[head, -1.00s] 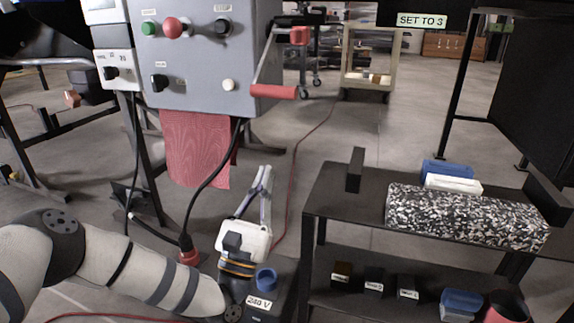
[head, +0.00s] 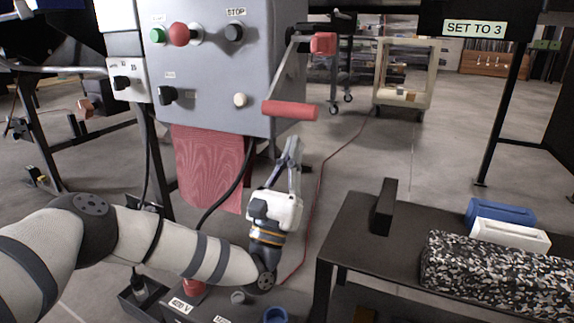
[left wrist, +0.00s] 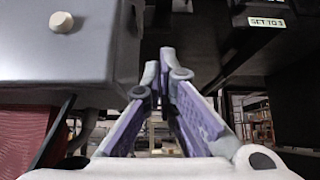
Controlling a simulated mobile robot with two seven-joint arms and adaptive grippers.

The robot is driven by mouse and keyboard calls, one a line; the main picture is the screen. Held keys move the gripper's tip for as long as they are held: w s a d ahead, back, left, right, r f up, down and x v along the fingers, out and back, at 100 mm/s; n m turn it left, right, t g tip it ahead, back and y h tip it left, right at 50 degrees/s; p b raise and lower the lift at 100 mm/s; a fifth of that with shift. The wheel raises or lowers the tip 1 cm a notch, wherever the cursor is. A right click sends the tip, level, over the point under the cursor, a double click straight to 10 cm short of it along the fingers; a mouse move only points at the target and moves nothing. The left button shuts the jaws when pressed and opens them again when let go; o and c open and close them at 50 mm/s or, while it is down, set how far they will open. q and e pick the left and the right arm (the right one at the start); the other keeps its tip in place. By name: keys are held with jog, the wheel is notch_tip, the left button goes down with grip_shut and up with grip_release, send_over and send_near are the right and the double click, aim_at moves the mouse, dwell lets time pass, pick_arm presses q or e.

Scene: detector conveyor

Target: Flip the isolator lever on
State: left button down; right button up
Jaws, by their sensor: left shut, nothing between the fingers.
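The isolator lever, a metal arm with a red grip (head: 290,110), hangs at the right side of the grey control box (head: 212,85) in the head view. Its grip is at the low end, below a red block (head: 323,43). My left gripper (head: 291,142) points upward just below the grip in the picture, its fingers together and empty. I cannot tell the depth gap, but no contact shows. In the left wrist view the closed fingertips (left wrist: 166,58) stand right of the grey box (left wrist: 70,60); the lever is not clearly visible there. My right gripper is out of view.
The box carries a green button (head: 157,36), a red button (head: 179,34) and dark knobs. A red cloth (head: 207,165) hangs below it. A dark table (head: 350,225) with a speckled block (head: 490,270) stands at right. Open floor lies behind the gripper.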

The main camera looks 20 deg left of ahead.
pick_arm(q)
jog(key=r, duration=0.3)
jog(key=r+p, duration=0.1)
jog(key=r, duration=0.1)
jog(key=shift+s, duration=0.4)
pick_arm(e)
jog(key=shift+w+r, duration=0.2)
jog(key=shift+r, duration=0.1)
pick_arm(q)
jog(key=shift+f, duration=0.1)
